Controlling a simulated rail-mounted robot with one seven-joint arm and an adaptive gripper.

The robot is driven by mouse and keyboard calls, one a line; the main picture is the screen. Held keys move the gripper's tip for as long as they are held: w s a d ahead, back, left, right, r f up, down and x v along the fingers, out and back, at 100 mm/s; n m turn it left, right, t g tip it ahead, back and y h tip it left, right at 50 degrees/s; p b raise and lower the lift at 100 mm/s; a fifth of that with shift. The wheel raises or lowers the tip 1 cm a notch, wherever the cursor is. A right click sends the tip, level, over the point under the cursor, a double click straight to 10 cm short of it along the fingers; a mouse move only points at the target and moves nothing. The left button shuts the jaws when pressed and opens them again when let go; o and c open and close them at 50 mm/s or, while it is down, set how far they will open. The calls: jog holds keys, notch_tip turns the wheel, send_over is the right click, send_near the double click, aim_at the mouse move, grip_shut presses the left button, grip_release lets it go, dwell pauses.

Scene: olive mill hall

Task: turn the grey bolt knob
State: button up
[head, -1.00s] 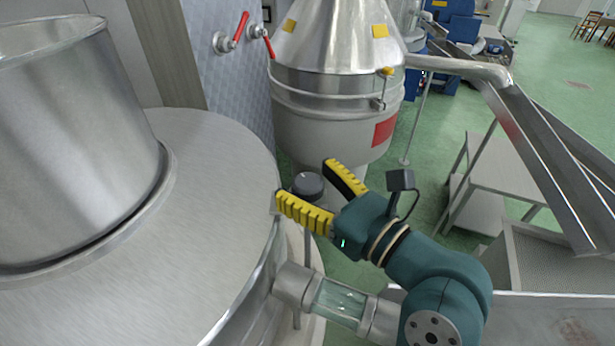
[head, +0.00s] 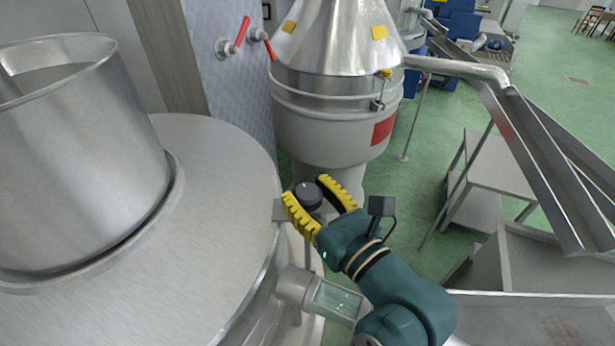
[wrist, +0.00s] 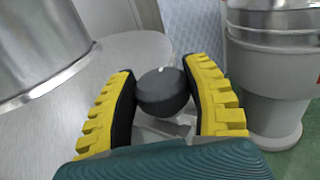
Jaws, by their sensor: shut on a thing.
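The grey bolt knob (head: 309,195) is a dark, round knob with a small white mark, beside the large steel vessel's edge. It also shows in the wrist view (wrist: 162,92), between the two fingers. My gripper (head: 305,194) has yellow ribbed fingers with black inner pads, one on each side of the knob. The gripper (wrist: 164,92) is shut on the knob, with the pads against its sides. The knob's lower part and its mount are partly hidden by the fingers.
A large steel vessel (head: 200,250) with a cylinder (head: 85,160) on top fills the left. A conical steel tank (head: 335,95) stands behind the knob. A glass-sided pipe (head: 337,300) runs below my gripper. Metal chutes and a table (head: 495,165) stand at the right.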

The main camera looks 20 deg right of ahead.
jog(key=shift+r+m+h+p, duration=0.15)
jog(key=shift+m+h+p, duration=1.3)
jog(key=shift+p, duration=1.5)
jog(key=shift+n+h, duration=0.25)
jog(key=shift+h, duration=0.2)
jog(key=shift+f, duration=0.2)
jog(key=o, duration=1.2)
jog(key=s, duration=0.8)
jog(key=s+a, duration=0.1)
jog(key=s, duration=0.3)
